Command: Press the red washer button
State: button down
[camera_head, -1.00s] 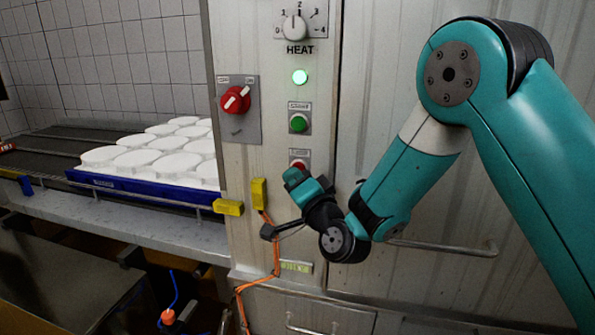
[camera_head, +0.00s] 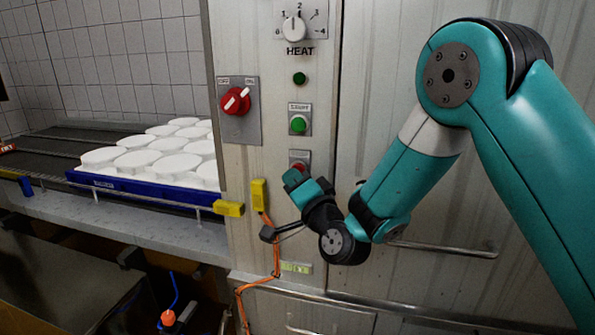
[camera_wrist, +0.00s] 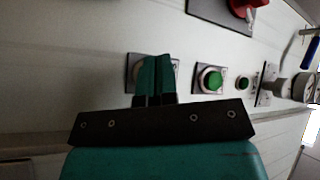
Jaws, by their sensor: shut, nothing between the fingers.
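The red button (camera_head: 301,165) sits on a small labelled plate on the steel cabinet panel, below the green button. Only its upper edge shows in the head view, since my gripper (camera_head: 293,178) covers the rest. My gripper is shut and empty, with its fingertips at the button. In the wrist view the closed fingers (camera_wrist: 155,76) hide the button face, and parts of its plate show around them. Contact appears close, but the exact touch is hidden. The round indicator lamp (camera_head: 300,78) above the buttons is dark.
A green button (camera_head: 298,124) and a red rotary switch (camera_head: 236,101) are on the same panel, below the HEAT dial (camera_head: 294,28). A yellow block (camera_head: 259,192) and orange cable lie left of my gripper. A blue tray (camera_head: 150,190) of white moulds stands on the conveyor.

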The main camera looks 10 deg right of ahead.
jog(key=shift+s+a, duration=0.15)
jog(key=shift+s, duration=0.35)
jog(key=shift+s+a+p, duration=0.25)
jog(key=shift+s+a, duration=0.1)
jog(key=shift+s, duration=0.4)
jog(key=shift+s+a+p, duration=0.3)
jog(key=shift+s, duration=0.5)
jog(key=shift+s+a+p, duration=0.25)
jog(key=shift+s+a, duration=0.1)
jog(key=shift+s, duration=0.4)
jog(key=s+a+r+n+g+y, duration=0.1)
jog(key=s+r+n+g+y, duration=0.15)
jog(key=s+n+g, duration=0.7)
jog(key=s+d+n+g+h, duration=0.2)
jog(key=s+d+g+h, duration=0.1)
jog(key=s, duration=0.6)
jog(key=s+d+n+g+h, duration=0.2)
jog(key=s+d+g+h, duration=0.1)
jog(key=s+d+g, duration=0.3)
jog(key=s+d, duration=0.2)
jog(key=s, duration=0.2)
jog(key=shift+d+n, duration=0.3)
jog(key=shift+n, duration=0.05)
